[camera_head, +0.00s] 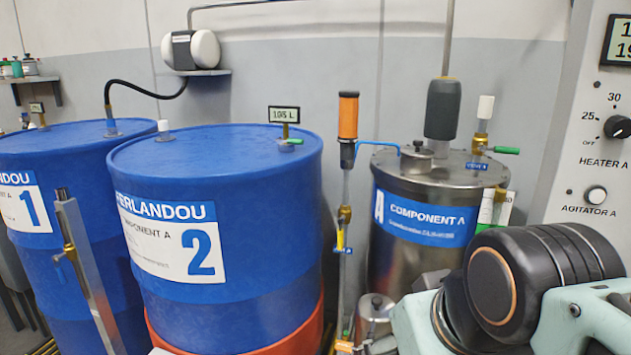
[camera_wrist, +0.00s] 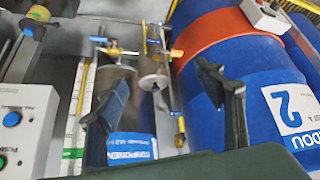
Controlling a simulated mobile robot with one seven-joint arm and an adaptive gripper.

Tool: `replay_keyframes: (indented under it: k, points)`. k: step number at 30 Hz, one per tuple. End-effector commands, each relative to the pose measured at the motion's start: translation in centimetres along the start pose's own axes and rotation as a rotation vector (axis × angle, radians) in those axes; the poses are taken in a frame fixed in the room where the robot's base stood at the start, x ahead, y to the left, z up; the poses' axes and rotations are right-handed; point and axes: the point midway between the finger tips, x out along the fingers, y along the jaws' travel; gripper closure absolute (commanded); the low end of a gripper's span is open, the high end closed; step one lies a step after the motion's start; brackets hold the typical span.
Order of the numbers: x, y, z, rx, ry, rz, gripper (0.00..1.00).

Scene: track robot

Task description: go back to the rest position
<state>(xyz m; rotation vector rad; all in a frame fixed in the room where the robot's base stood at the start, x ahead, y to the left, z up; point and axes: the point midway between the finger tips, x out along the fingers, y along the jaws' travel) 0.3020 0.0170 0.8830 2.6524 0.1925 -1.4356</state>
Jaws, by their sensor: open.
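My gripper (camera_wrist: 164,78) shows in the wrist view with its two dark fingers well apart and nothing between them. Beyond the fingers are a metal tank with a blue Component A label (camera_wrist: 130,146) and a blue drum marked 2 (camera_wrist: 215,62). A gap separates the fingers in the picture, but their distance from the tank and drum is hard to tell. In the head view, part of my arm shows at the lower right, and the gripper itself is out of frame.
In the head view, blue drum 2 (camera_head: 260,190) and blue drum 1 (camera_head: 60,150) stand left. The Component A tank (camera_head: 400,262) stands centre right, beside a pipe with an orange handle (camera_head: 348,116). A heater control panel (camera_head: 575,150) is at the right, behind my arm.

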Motion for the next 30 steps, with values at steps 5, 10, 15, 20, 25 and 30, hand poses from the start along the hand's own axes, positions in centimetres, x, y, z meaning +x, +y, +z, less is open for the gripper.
replay_keyframes:
  k: [5, 10, 15, 20, 25, 30]
  points:
    - [4.5, 1.4, 5.2, 0.186, -0.099, 0.056, 0.37]
    - [0.1, 1.4, 2.0, 0.172, -0.088, 0.049, 0.37]
    - [-3.2, 1.6, -0.1, 0.170, -0.088, 0.049, 0.37]
    - [-6.8, 1.8, -2.5, 0.169, -0.087, 0.048, 0.37]
    - [-10.5, 1.9, -4.9, 0.168, -0.087, 0.048, 0.37]
    - [-14.2, 2.1, -7.3, 0.168, -0.087, 0.048, 0.37]
